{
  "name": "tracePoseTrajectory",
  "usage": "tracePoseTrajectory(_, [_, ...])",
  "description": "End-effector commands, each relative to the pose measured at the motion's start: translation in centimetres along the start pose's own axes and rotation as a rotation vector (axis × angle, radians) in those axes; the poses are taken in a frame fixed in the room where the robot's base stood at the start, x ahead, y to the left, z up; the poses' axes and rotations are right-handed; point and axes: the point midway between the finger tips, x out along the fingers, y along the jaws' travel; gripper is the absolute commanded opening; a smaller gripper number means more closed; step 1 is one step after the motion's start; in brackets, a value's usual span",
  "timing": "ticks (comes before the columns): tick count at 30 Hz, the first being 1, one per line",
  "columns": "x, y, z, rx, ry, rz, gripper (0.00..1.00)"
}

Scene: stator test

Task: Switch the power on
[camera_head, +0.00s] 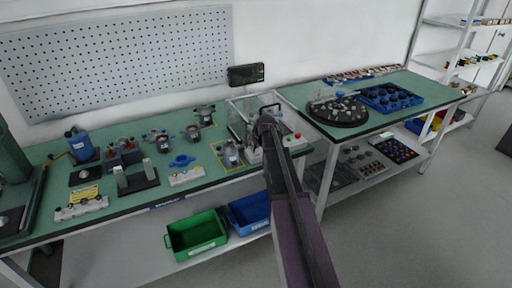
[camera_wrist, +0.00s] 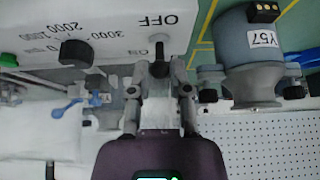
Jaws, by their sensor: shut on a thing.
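The power panel (camera_wrist: 100,22) is the light grey face with "OFF" and a number scale, shown upside down in the wrist view. A small black switch lever (camera_wrist: 159,66) sits below the "OFF" lettering. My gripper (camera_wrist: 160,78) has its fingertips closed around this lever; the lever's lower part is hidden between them. In the head view my arm covers most of the panel and the fingertips. The tester with a clear cover (camera_head: 240,112) stands at the table's right end.
A grey stator labelled Y57 (camera_wrist: 262,39) stands close beside my gripper; it also shows in the head view (camera_head: 230,154). A red button (camera_head: 298,136) is right of my arm. Several stators and fixtures cover the left green table (camera_head: 210,178). A second table (camera_head: 415,90) holds trays.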

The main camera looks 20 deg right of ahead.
Motion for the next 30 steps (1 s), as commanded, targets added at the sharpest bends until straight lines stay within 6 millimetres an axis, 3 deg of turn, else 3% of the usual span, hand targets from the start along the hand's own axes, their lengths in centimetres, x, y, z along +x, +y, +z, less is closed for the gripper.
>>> tracePoseTrajectory(15, [0.9,-0.1,-1.7,-0.001,0.002,-0.001,0.1])
tracePoseTrajectory(26, [1.0,-0.1,-1.8,0.0,0.002,-0.001,0.09])
tracePoseTrajectory(27, [1.0,-0.1,-1.8,0.0,0.002,-0.001,0.36])
tracePoseTrajectory(28, [1.0,0.0,-1.8,0.0,0.002,-0.001,0.45])
tracePoseTrajectory(30, [1.0,0.0,-1.8,0.0,0.002,-0.001,0.46])
